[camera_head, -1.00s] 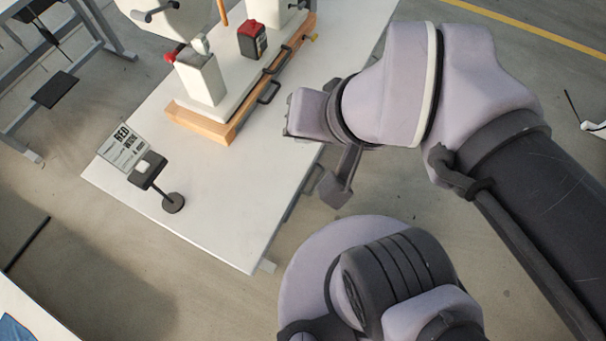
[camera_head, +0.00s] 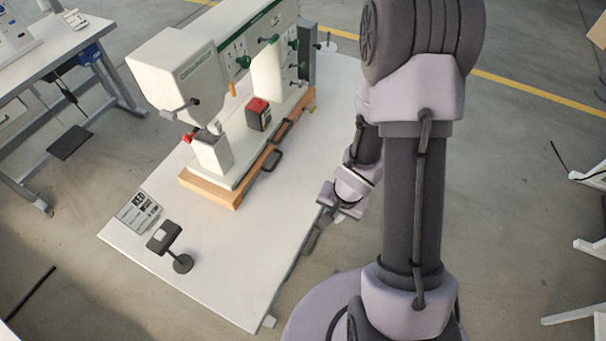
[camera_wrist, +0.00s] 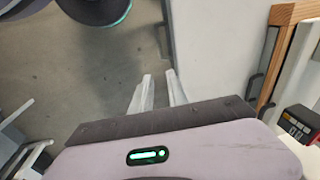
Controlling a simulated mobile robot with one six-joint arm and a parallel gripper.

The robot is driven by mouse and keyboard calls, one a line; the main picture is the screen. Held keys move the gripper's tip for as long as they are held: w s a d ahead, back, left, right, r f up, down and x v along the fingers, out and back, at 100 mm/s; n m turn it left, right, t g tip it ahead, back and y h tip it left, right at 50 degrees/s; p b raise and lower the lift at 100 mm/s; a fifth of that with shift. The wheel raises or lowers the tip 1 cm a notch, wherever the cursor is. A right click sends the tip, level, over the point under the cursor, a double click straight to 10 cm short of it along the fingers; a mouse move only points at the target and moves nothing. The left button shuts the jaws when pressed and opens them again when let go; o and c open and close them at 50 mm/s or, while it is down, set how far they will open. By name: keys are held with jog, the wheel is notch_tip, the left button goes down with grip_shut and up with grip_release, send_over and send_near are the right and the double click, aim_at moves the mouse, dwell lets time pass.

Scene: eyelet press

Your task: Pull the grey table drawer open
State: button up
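The white table (camera_head: 255,265) carries the eyelet press. Its grey drawer (camera_head: 292,264) shows only as a narrow strip under the table's right edge in the head view, partly hidden by my arm. In the wrist view the drawer front (camera_wrist: 180,50) is a grey strip along the table side, with a dark handle (camera_wrist: 161,38) ahead of my fingertips. My gripper (camera_head: 338,214) is beside that table edge. In the wrist view my gripper (camera_wrist: 159,76) has its two fingers apart, with nothing between them, short of the handle. The drawer looks shut.
The press (camera_head: 195,75) stands on a wooden base (camera_head: 210,190) with dark handles. Another table (camera_head: 60,65) is at the upper left. Floor to the right is mostly clear.

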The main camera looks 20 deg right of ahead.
aim_at(315, 245)
jog(key=shift+y, duration=0.5)
jog(key=s+b+x, duration=0.1)
jog(key=b+x, duration=0.3)
jog(key=x, duration=0.2)
jog(key=b+x, duration=0.4)
jog(key=x, duration=0.3)
jog(key=s+a+b+x, duration=0.1)
jog(key=b+x, duration=0.3)
jog(key=x, duration=0.2)
jog(key=shift+s+a+f+b, duration=0.1)
jog(key=shift+s+f+b, duration=0.15)
jog(key=shift+f+b, duration=0.2)
grip_shut()
